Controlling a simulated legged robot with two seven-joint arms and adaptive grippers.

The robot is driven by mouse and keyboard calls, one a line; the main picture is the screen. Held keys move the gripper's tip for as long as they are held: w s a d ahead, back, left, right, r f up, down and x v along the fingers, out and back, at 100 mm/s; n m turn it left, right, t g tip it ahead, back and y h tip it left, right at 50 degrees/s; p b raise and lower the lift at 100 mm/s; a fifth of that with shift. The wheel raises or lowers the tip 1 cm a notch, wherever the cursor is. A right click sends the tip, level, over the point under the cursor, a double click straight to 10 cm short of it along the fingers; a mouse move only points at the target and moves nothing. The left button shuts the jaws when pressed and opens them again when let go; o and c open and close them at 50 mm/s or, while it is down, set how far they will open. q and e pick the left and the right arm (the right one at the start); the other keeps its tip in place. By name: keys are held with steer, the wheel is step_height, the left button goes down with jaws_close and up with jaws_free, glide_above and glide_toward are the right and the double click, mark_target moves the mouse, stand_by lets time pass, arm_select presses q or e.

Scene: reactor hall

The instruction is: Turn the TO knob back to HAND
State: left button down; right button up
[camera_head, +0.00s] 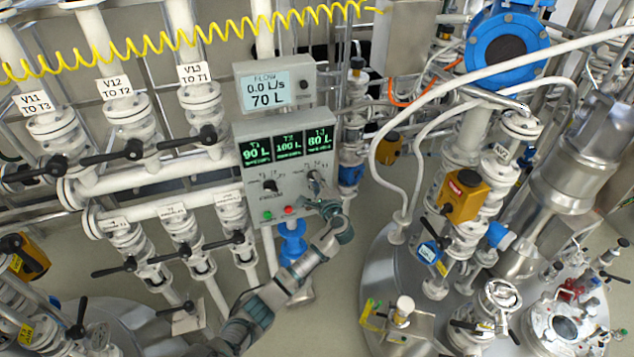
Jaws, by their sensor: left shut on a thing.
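The grey control panel (252,208) hangs in the middle, with a screen (287,147) reading T1 90 L, T2 100 L and T3 80 L. Below the screen are two black knobs. The left knob (270,185) is free. The right knob (313,176) is at my left gripper (317,195), which reaches up from below and is shut on it. The fingers partly cover this knob. The small lettering around both knobs is too small to read, so I cannot tell the pointer's setting. My right gripper is not in view.
A green button (267,215) and a red button (288,210) sit low on the panel, close to my gripper. A flow display (269,87) reading 0.0 L/s and 70 L is above. White valve pipes (150,178) stand left; a steel tank (385,265) stands right.

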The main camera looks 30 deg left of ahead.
arm_select(q)
steer(key=shift+s+f, duration=0.1)
steer(key=shift+f, duration=0.3)
steer(key=c, duration=1.2)
jaws_free()
steer(key=shift+s+r, duration=0.1)
steer(key=shift+r, duration=0.15)
steer(key=v, duration=1.2)
